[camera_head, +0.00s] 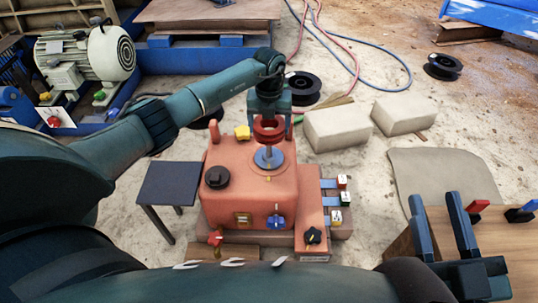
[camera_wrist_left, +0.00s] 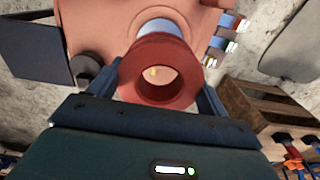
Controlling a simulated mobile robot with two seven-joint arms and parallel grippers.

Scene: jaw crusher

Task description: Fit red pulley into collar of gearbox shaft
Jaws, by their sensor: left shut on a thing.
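The orange gearbox (camera_head: 245,190) stands in the middle of the head view, with a grey shaft and blue round collar (camera_head: 269,158) on top. I cannot tell whether the pulley touches the shaft end. My right gripper (camera_head: 434,202) is open and empty at the lower right.
A black knob (camera_head: 216,177) and a yellow part (camera_head: 242,132) are on the gearbox top. A small dark table (camera_head: 168,184) stands left of it. Pale blocks (camera_head: 336,127) lie behind right. A wooden crate (camera_head: 400,255) with red- and blue-handled items is at lower right.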

